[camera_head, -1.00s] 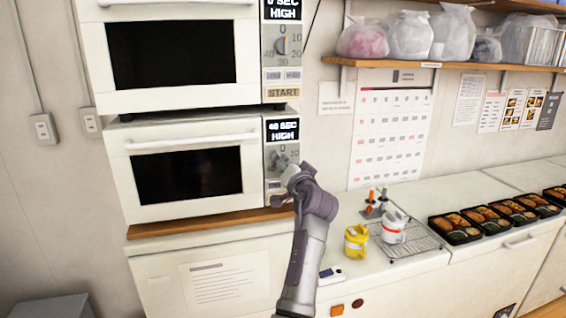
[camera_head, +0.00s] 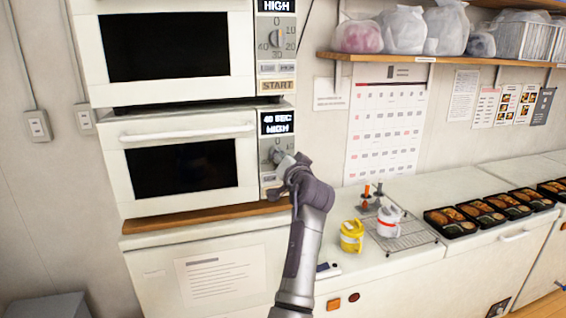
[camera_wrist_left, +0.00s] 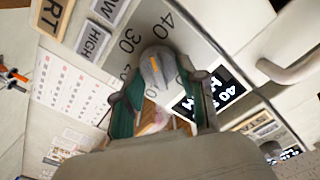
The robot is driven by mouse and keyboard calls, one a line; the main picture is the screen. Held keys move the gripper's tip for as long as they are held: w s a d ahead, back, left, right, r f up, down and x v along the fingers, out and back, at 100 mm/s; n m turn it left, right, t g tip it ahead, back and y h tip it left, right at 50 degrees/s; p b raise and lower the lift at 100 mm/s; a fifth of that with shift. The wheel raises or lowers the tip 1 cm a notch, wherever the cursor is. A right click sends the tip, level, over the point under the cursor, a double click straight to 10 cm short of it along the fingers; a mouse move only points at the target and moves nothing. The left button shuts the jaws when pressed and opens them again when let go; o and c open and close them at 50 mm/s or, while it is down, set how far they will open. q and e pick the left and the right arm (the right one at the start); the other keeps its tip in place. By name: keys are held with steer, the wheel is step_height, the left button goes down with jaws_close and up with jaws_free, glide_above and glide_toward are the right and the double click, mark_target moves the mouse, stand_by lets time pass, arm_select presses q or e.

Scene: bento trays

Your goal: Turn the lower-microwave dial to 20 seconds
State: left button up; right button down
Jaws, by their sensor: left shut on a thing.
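The lower microwave (camera_head: 180,120) stands on a wooden shelf, its door closed. Its black display (camera_head: 277,122) reads 40 SEC HIGH. My left gripper (camera_head: 281,163) is at the dial on its control panel. In the left wrist view, the grey round dial (camera_wrist_left: 157,68) with an orange pointer mark sits between the two green-sided fingers of my left gripper (camera_wrist_left: 158,88), which is shut on it. The numbers 30 and 40 show on the panel around the dial. In the head view the gripper hides much of the dial. My right gripper is not in view.
The upper microwave (camera_head: 245,60) sits directly above, with its own dial (camera_head: 277,40).

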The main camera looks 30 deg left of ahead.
arm_select(q)
steer(key=shift+s+a+n+b, duration=0.1)
steer(key=shift+n+b, duration=2.55)
steer(key=shift+n, duration=0.45)
steer(key=shift+s+a+n+b, duration=0.1)
steer(key=shift+s+n+b, duration=0.05)
steer(key=shift+n+b, duration=2.75)
steer(key=shift+s+a+n+b, duration=0.1)
steer(key=shift+n+b, duration=2.35)
steer(key=shift+n, duration=0.85)
steer(key=o, duration=1.1)
steer(key=shift+w+f, duration=0.1)
steer(key=shift+w, duration=0.05)
